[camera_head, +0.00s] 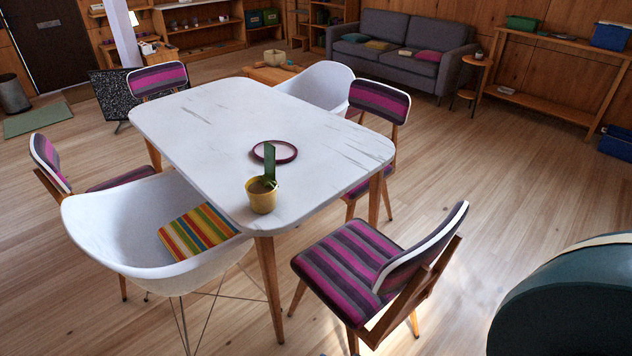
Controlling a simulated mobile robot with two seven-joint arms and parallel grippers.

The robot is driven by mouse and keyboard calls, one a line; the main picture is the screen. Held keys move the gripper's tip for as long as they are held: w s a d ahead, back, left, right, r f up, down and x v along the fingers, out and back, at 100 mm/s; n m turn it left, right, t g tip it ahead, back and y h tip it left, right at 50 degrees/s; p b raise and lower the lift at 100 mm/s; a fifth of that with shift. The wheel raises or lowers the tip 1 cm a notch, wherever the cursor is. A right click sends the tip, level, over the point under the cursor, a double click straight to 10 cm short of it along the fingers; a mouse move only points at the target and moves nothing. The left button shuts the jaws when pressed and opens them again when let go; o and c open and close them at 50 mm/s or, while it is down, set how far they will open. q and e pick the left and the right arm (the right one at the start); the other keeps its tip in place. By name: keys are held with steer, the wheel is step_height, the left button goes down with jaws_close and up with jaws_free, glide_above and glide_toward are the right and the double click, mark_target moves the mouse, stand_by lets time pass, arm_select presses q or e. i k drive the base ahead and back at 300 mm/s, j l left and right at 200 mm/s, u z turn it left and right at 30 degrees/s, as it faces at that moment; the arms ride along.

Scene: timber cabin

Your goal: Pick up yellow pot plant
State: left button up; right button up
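A yellow pot (262,199) with a green plant (270,165) stands upright on the white table (215,125). It is close to the table's near edge, near the front corner. A round plate with a dark purple rim (291,154) lies just behind it on the table. Neither of my grippers shows in the head view.
A white armchair (110,230) with a striped cushion (197,232) stands at the table's near left. A purple-striped chair (345,265) stands at the near right. More chairs surround the table. Open wooden floor (490,165) lies to the right, before a grey sofa (400,45).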

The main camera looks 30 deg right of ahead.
mark_target(262, 190)
steer(key=i+j+z, duration=0.15)
steer(key=z, duration=0.25)
steer(key=i+j+z, duration=0.15)
steer(key=z, duration=0.25)
steer(key=i+j+z, duration=0.1)
steer(key=j+z, duration=0.3)
